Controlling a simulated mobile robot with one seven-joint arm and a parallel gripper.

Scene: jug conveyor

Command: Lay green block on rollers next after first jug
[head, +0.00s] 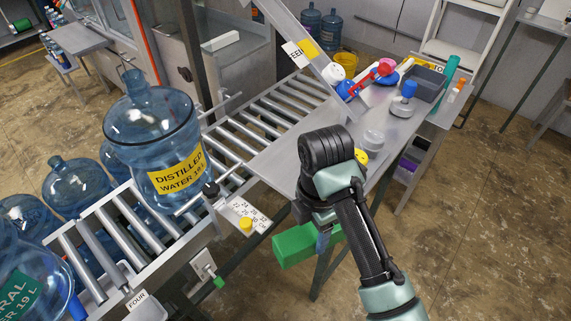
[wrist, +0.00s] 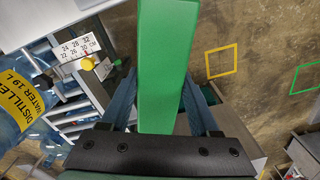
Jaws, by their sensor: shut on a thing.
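The green block (head: 294,246) shows in the head view below the side table, beside the conveyor's right side. In the wrist view the long green block (wrist: 163,65) runs up between the fingers. My gripper (wrist: 163,98) is shut on it; in the head view my arm hides most of the fingers. The first jug (head: 160,140), a large blue bottle with a yellow "Distilled Water" label, stands upright on the rollers. It shows partly at the left edge of the wrist view (wrist: 22,95). Bare rollers (head: 262,117) lie beyond it and a few (head: 112,232) lie nearer.
A ruler plate with a yellow knob (head: 245,223) sits on the conveyor's near rail. A side table (head: 270,160) holds caps, a red tool and a grey tray (head: 427,80). More jugs (head: 75,185) stand at left. A slanted metal bar (head: 300,45) crosses above the far rollers.

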